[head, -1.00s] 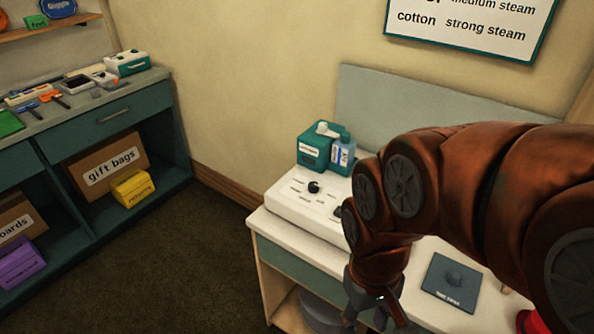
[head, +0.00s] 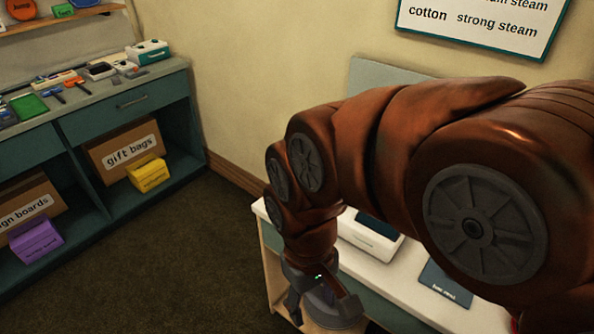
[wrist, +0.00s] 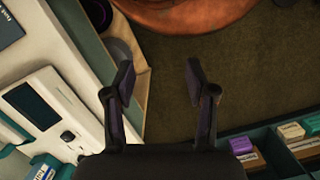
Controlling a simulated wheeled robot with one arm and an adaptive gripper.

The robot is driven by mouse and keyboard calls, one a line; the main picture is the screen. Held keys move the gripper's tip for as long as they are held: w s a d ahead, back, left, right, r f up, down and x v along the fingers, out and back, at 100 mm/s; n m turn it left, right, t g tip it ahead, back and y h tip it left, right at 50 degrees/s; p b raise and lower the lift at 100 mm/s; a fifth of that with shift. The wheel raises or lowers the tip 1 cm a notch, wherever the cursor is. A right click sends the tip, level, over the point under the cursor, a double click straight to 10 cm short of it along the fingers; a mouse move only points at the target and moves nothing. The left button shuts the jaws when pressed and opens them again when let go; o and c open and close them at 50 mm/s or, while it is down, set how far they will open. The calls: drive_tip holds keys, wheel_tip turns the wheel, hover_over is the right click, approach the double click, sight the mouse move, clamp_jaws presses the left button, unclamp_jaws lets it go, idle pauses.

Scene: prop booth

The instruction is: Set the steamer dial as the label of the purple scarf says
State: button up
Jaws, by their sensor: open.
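A white device with a dark screen (head: 362,241) shows partly on the bench top in the head view, with much of it hidden by my arm. The wrist view shows its white casing (wrist: 72,106) at the left, with a dark knob (wrist: 68,135); the knob's setting is too small to read. My gripper (head: 322,306) is open and empty, low in front of the bench. In the wrist view my gripper (wrist: 159,82) has its fingers apart over the dark floor, to the right of the device. I see no purple scarf or scarf label.
A wall chart (head: 478,22) reads "cotton strong steam"; its upper line is cut off. A dark plate (head: 446,281) lies on the bench. At the left, a teal cabinet (head: 130,108) holds a gift bags box (head: 124,153), a yellow box (head: 148,175) and a purple box (head: 36,240). Open floor lies between.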

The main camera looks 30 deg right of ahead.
drive_tip(key=w+d+r+n+t+y+b, duration=0.1)
drive_tip(key=w+d+r+n+y+b, duration=0.2)
drive_tip(key=w, duration=0.9)
drive_tip(key=w+d+r+n+t+b, duration=0.1)
drive_tip(key=w+d+n+b, duration=0.3)
drive_tip(key=w, duration=0.9)
drive_tip(key=w+d+f+n+t+b, duration=0.1)
drive_tip(key=w+d+f+n, duration=0.15)
drive_tip(key=d, duration=0.45)
drive_tip(key=w+d+f+n+y+b, duration=0.15)
drive_tip(key=w+d, duration=0.25)
drive_tip(key=d, duration=0.4)
drive_tip(key=w+d+f+n+t+b, duration=0.1)
drive_tip(key=w+d+f+n+b, duration=0.15)
drive_tip(key=d, duration=0.45)
drive_tip(key=shift+m, duration=0.35)
drive_tip(key=shift+p+x, duration=0.7)
drive_tip(key=shift+x, duration=2.95)
drive_tip(key=shift+d+f, duration=0.1)
drive_tip(key=shift+d, duration=0.15)
clamp_jaws()
